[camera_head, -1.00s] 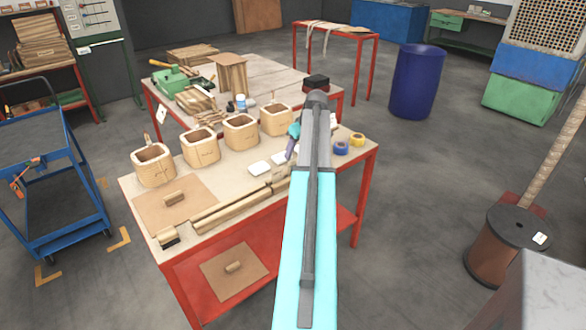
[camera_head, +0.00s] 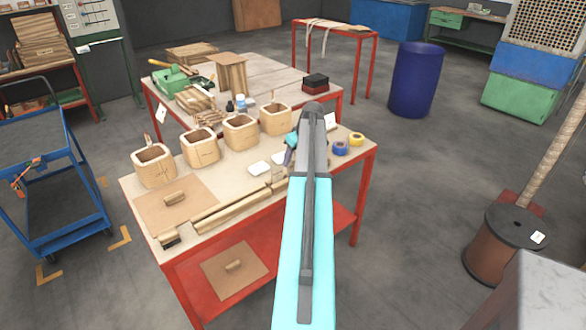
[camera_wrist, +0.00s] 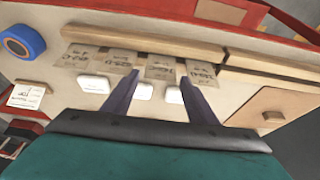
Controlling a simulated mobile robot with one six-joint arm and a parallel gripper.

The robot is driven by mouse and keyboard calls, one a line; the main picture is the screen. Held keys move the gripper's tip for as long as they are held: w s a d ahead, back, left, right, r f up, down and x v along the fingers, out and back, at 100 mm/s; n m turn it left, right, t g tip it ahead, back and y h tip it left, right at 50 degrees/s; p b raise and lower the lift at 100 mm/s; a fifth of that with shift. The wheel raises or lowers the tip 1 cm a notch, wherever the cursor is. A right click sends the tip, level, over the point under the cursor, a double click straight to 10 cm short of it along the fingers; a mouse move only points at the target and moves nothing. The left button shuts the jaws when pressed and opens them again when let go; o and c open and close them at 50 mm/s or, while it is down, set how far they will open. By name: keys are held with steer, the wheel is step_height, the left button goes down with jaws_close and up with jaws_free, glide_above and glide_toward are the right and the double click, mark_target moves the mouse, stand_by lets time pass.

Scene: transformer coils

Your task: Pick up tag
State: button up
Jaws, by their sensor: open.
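My gripper (camera_wrist: 160,77) is open and empty in the wrist view, its two dark fingers spread over the worktable (camera_head: 228,188). Several brownish paper tags with dark writing lie in a row; one tag (camera_wrist: 162,67) is in line with the gap between the fingertips, another tag (camera_wrist: 118,60) is left of it and one (camera_wrist: 202,74) right. Blank white pieces, one of them between the fingers (camera_wrist: 173,95), lie nearer to me. I cannot tell the fingertips' height above the tags. In the head view my arm hides part of this area.
Long wooden strips (camera_wrist: 145,40) lie just beyond the tags. A blue tape roll (camera_wrist: 22,42) and a printed white card (camera_wrist: 27,95) are at left. A wooden block on a board (camera_wrist: 271,114) is at right. Several square wooden coils (camera_head: 200,147) stand along the table's back.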

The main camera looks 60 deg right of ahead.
mark_target(293, 161)
steer(key=shift+p+x, duration=0.45)
steer(key=shift+x, duration=1.15)
steer(key=shift+s, duration=0.1)
steer(key=c, duration=0.8)
